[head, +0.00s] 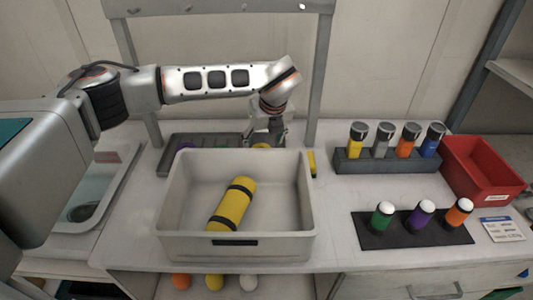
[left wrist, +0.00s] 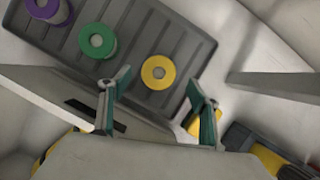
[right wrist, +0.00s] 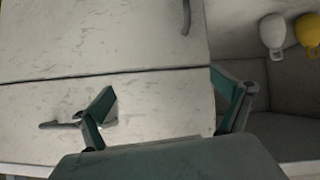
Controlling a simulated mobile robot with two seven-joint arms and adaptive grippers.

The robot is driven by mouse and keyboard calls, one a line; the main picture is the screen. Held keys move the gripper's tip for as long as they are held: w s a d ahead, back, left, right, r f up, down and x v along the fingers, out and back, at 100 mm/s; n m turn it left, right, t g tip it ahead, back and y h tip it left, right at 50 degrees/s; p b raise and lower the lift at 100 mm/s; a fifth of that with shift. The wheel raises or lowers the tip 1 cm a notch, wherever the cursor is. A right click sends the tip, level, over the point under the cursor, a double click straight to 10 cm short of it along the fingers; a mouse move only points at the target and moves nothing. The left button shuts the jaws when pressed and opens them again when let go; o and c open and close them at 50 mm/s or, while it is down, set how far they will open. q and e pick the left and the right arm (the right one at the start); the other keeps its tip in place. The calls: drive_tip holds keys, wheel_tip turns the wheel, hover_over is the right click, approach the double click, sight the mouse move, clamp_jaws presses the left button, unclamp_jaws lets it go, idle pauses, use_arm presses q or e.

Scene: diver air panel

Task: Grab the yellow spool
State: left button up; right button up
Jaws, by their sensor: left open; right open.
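The yellow spool (left wrist: 158,72) stands on a dark ribbed tray (left wrist: 198,47) in the left wrist view, with its round end and centre hole facing the camera. In the head view only a sliver of the spool (head: 261,146) shows behind the grey bin. My left gripper (left wrist: 158,79) is open and empty, its fingers on either side of the spool in the picture, apparently above it. In the head view my left gripper (head: 266,132) points down behind the bin. My right gripper (right wrist: 162,84) is open and empty, with drawer fronts in its view.
A green spool (left wrist: 97,41) and a purple spool (left wrist: 47,9) share the tray. The grey bin (head: 172,208) holds a yellow cylinder (head: 232,204) and stands in front. A rack (head: 385,160) of bottles, a black mat (head: 370,232) and a red bin (head: 487,182) are at right.

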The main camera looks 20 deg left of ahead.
use_arm(q)
drive_tip(key=x, duration=0.5)
drive_tip(key=shift+f+p, duration=0.4)
drive_tip(key=c, duration=1.2)
